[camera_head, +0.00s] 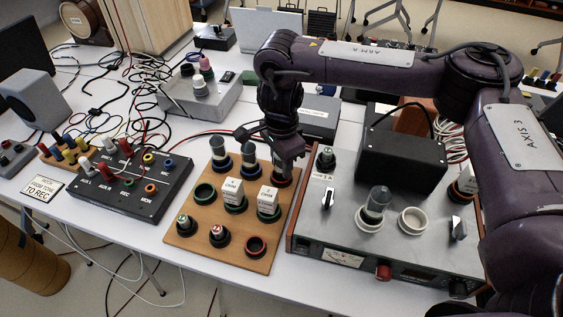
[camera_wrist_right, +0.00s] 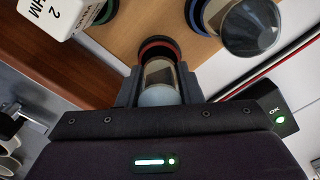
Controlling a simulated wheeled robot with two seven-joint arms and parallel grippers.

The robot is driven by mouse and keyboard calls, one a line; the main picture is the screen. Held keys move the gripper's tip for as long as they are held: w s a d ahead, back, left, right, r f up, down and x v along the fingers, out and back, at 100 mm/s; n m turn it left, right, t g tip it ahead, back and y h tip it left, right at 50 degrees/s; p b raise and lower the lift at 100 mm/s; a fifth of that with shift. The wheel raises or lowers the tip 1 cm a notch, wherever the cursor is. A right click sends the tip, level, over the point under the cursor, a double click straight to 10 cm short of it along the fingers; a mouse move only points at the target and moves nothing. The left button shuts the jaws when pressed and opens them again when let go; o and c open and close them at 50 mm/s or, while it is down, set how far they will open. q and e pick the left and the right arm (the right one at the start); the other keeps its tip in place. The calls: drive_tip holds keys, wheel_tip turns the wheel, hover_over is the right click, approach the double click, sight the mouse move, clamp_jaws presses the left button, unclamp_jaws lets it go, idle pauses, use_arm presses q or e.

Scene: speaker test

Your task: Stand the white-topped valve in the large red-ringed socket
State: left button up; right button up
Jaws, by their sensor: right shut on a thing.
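The wooden socket board (camera_head: 178,240) lies on the table in the head view. My right gripper (camera_head: 285,162) is over its far right corner and shut on the white-topped valve, seen best in the right wrist view (camera_wrist_right: 160,93), with its pale rounded top between the fingers. The red-ringed socket (camera_wrist_right: 159,43) is directly at the valve's lower end; the valve looks upright and lined up with it. I cannot tell whether it is fully seated. A smaller red-ringed socket (camera_head: 256,246) at the board's near right corner is empty. My left gripper is not in view.
Other valves, such as a blue-ringed one (camera_head: 249,160), and white boxed parts (camera_head: 267,201) crowd the board close to the gripper. A grey metal amplifier unit (camera_head: 330,230) stands right of the board. A black mixer box (camera_head: 130,185) stands left.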

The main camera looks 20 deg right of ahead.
drive_tip(key=shift+f, duration=0.25)
drive_tip(key=o, duration=1)
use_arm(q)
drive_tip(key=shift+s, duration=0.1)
use_arm(e)
drive_tip(key=shift+r, duration=0.35)
wheel_tip(320, 180, up, 12)
drive_tip(key=shift+p, duration=1.25)
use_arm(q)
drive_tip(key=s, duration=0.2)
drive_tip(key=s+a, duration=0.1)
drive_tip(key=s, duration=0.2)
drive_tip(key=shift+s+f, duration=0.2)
use_arm(e)
drive_tip(key=shift+s+f, duration=0.1)
